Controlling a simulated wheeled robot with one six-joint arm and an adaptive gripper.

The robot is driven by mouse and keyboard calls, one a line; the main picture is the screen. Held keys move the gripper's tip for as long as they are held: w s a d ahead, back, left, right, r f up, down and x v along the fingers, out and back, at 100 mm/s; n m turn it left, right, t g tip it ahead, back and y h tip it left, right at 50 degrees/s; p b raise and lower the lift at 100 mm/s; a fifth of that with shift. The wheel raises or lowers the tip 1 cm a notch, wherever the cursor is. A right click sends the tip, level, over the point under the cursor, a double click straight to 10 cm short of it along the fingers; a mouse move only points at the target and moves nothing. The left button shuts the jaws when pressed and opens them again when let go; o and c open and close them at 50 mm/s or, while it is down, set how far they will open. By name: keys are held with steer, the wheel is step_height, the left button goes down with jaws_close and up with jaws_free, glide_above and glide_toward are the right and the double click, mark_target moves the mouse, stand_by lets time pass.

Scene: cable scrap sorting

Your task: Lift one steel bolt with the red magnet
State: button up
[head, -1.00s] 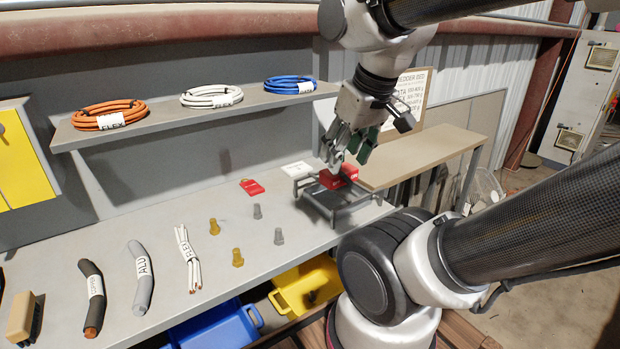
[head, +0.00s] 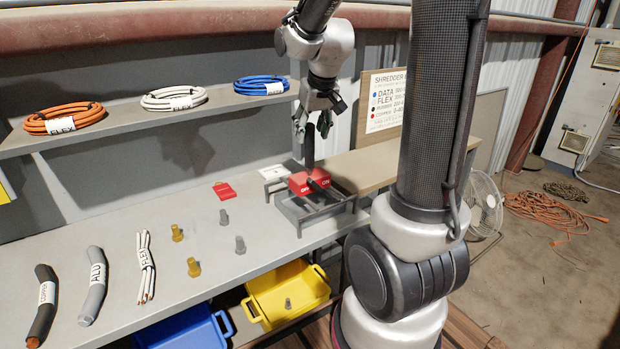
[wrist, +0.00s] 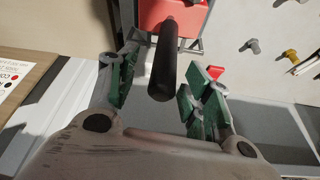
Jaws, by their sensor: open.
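The red magnet (head: 300,187) is a red block with an upright black handle (head: 309,146). It sits on a dark metal stand (head: 338,205) at the bench's right end. My gripper (head: 312,124) is open around or just above the handle's top. In the wrist view the handle (wrist: 162,65) rises between the green-padded fingers, with visible space either side; the red block (wrist: 165,15) is beyond. Two grey steel bolts stand on the bench, a rear one (head: 223,218) and a front one (head: 240,244). Two brass-coloured bolts (head: 177,233) (head: 193,267) stand to their left.
A yellow bin (head: 285,292) with a grey bolt (head: 288,304) in it and a blue bin (head: 190,333) are below the bench front. A shelf (head: 120,127) with cable coils is behind. A wooden side table (head: 385,160) adjoins the stand.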

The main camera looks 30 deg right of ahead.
mark_target(307, 140)
steer(key=x, duration=0.4)
steer(key=shift+w+a+f, duration=0.1)
steer(key=shift+w+f, duration=0.05)
steer(key=shift+f, duration=0.15)
jaws_close()
steer(key=shift+r, duration=0.1)
